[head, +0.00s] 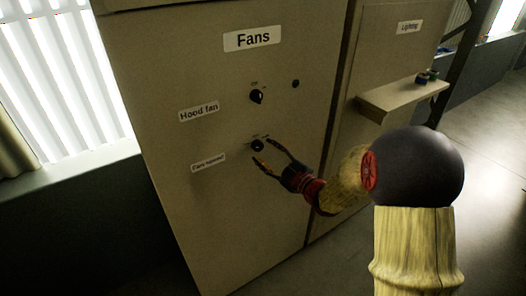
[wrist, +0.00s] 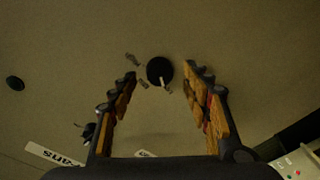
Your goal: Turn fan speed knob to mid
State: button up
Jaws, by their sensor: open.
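The fan speed knob (head: 257,145) is a small black round knob low on the beige cabinet front (head: 215,235), near the "Fans speed" label (head: 208,162). Small marks sit above it. My gripper (head: 262,150) reaches in from the right, with its two fingers open around or just in front of this knob. In the wrist view the knob (wrist: 159,70) lies between the fingertips, with a gap on both sides. It has a light pointer line on its lower edge in that view. Whether the fingertips overlap the knob in depth, I cannot tell.
A second black knob (head: 256,96) sits higher, near the "Hood fan" label (head: 198,112). A small dark round part (head: 295,83) is to its right. A shelf (head: 402,98) sticks out from the panel at right. A bright slatted window (head: 60,80) is at left.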

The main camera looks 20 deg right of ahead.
jog(key=shift+x, duration=1.15)
jog(key=shift+c, duration=1)
jog(key=c, duration=0.9)
jog(key=shift+c, duration=0.3)
jog(key=shift+m, duration=0.4)
jog(key=m, duration=0.5)
jog(key=shift+f+m+t+b, duration=0.15)
jog(key=shift+m+t+b, duration=0.15)
jog(key=shift+t+b, duration=0.1)
jog(key=m, duration=0.5)
jog(key=shift+a+m+t+h, duration=0.15)
jog(key=shift+m+t+h, duration=0.15)
jog(key=shift+m, duration=0.1)
